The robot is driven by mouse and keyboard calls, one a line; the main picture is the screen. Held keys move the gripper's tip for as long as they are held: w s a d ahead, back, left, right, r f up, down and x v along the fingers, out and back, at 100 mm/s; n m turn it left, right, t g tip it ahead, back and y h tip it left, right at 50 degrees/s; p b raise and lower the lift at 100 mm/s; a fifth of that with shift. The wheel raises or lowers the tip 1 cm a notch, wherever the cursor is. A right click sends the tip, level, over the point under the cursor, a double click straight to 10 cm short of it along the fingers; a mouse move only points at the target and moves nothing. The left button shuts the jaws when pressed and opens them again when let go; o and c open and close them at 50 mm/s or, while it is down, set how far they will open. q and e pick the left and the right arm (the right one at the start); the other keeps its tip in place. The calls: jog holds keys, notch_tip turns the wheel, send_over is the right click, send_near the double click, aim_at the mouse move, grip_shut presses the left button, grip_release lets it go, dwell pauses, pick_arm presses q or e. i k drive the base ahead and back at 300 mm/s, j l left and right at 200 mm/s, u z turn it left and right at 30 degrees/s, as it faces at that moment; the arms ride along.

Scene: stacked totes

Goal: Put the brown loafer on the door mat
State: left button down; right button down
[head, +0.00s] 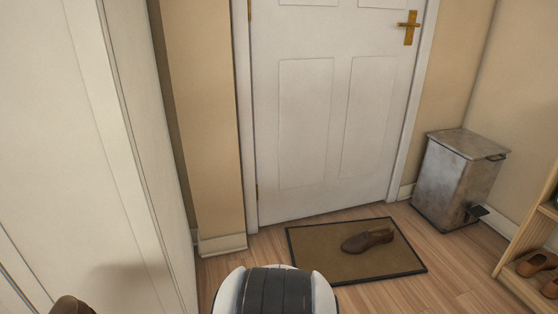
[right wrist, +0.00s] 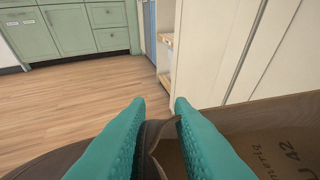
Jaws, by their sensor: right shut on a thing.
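A brown loafer (head: 368,241) lies on the door mat (head: 305,269), a tan mat with a dark border in front of the door. My right gripper (right wrist: 157,104), with teal fingers, is shut on the edge of a second brown shoe (right wrist: 275,115) in the right wrist view. Its pale inside, with printing and "42", faces the camera; much of the shoe is cut off by the frame. A brown rounded piece (head: 72,306) shows at the head view's bottom left edge; I cannot tell whether it is the held shoe. My left gripper is not in view.
A white door (head: 310,110) stands behind the mat. A metal pedal bin (head: 452,180) is at the right, and a wooden shoe rack (head: 527,232) with brown shoes stands at the right edge. Green cabinets (right wrist: 70,28) are across the open wooden floor (right wrist: 70,95).

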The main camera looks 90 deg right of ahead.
aim_at(334, 253)
jog(key=l+z, duration=0.1)
jog(key=z, duration=0.8)
jog(key=l+z, duration=0.1)
jog(key=z, duration=0.35)
jog(key=i+z, duration=0.1)
jog(key=z, duration=0.35)
jog(key=i+l+z, duration=0.5)
jog(key=z, duration=0.25)
jog(key=i+l+z, duration=0.1)
jog(key=i+z, duration=0.25)
jog(key=i, duration=0.55)
